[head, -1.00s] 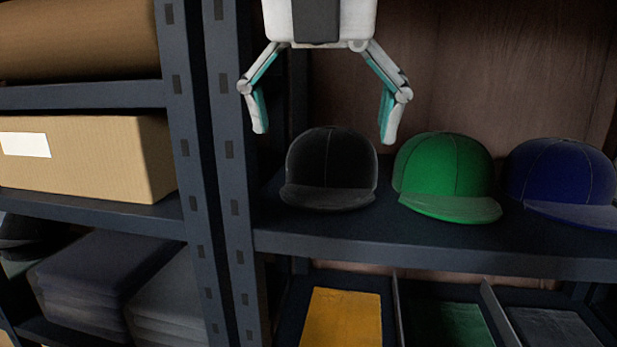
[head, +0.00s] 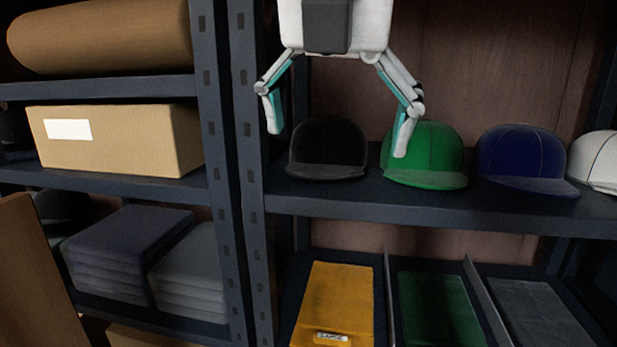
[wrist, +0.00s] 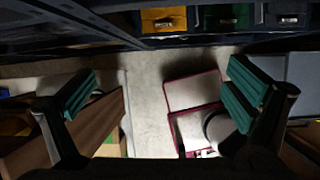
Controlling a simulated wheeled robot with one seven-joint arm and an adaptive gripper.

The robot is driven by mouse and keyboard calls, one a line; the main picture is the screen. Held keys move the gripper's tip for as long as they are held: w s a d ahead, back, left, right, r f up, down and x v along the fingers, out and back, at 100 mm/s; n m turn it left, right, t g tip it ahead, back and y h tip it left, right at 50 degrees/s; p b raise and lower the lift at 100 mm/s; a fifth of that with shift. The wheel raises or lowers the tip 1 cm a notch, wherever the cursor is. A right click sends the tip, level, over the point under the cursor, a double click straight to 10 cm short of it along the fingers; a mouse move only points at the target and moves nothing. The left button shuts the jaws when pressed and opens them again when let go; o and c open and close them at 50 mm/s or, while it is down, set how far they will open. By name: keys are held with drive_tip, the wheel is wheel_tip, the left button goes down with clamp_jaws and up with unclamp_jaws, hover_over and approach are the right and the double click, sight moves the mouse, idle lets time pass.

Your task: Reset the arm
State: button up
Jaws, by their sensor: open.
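My gripper (head: 338,136) hangs at the top middle of the head view. Its two fingers are spread wide apart with nothing between them. It appears in front of the shelf with the caps, its fingers overlapping the black cap (head: 327,150) and the green cap (head: 428,155) in the picture. I see no contact with them. In the wrist view my gripper (wrist: 157,95) points down with open fingers over the pale floor (wrist: 145,85).
A blue cap (head: 522,160) and a white cap (head: 598,158) share the shelf (head: 450,207). Below are a yellow bin (head: 340,295), a green bin (head: 438,308) and a grey one (head: 535,315). A cardboard box (head: 120,140) and folded stacks (head: 130,255) stand left of the upright (head: 250,180).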

drive_tip(key=s+d+f+m, duration=0.5)
drive_tip(key=d+f+m, duration=0.3)
drive_tip(key=m, duration=0.8)
drive_tip(key=s+d+f+m, duration=0.5)
drive_tip(key=d+f+m, duration=0.3)
drive_tip(key=f+m, duration=0.5)
drive_tip(key=m, duration=0.3)
drive_tip(key=shift+d+m+t, duration=0.3)
drive_tip(key=shift+m, duration=0.1)
